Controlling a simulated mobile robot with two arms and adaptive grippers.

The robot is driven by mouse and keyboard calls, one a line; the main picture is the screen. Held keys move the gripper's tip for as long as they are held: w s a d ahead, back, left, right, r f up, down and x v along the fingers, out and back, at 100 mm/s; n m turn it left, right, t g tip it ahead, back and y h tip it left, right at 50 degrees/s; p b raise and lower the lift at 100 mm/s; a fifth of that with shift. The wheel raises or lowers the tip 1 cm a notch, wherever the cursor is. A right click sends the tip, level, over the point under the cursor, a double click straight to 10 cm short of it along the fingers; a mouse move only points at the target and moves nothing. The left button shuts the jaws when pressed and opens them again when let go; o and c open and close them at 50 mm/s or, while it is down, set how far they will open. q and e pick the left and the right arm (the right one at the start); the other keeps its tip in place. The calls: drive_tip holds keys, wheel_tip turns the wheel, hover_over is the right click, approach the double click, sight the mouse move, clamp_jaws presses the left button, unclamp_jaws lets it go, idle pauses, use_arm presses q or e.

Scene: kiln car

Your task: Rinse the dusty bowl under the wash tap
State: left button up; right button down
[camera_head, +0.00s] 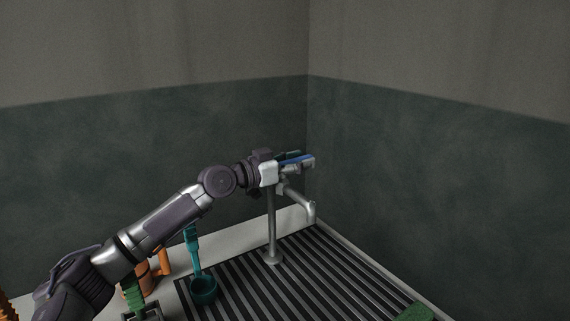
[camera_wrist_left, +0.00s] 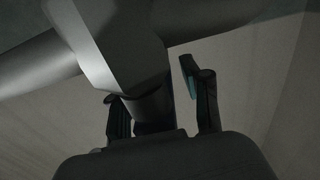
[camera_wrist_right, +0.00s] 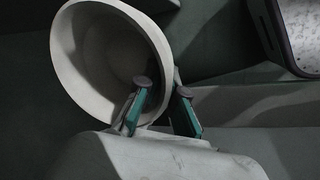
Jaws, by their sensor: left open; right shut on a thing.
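The wash tap (camera_head: 272,225) stands on the slatted drain, with its spout (camera_head: 311,210) bent down to the right. My left gripper (camera_head: 298,160) is open at the top of the tap, beside a blue strip there. In the left wrist view, the grey tap body (camera_wrist_left: 115,45) fills the upper left and its lower end sits between the open fingers (camera_wrist_left: 160,105); contact is unclear. In the right wrist view, my right gripper (camera_wrist_right: 163,100) is shut on the rim of the pale bowl (camera_wrist_right: 75,90), which is tilted with its dark inside showing. Neither bowl nor right gripper shows in the head view.
A teal dipper (camera_head: 203,291) stands on the drain slats (camera_head: 300,285), left of the tap. An orange jug (camera_head: 163,262) and a green-handled brush (camera_head: 133,295) are farther left. A green pad (camera_head: 415,313) lies at the front right. Walls close off the back and right.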

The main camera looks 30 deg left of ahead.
use_arm(q)
drive_tip(key=v, duration=1.1)
drive_tip(key=shift+s, duration=0.35)
drive_tip(key=shift+a+r, duration=0.1)
drive_tip(key=shift+a, duration=0.05)
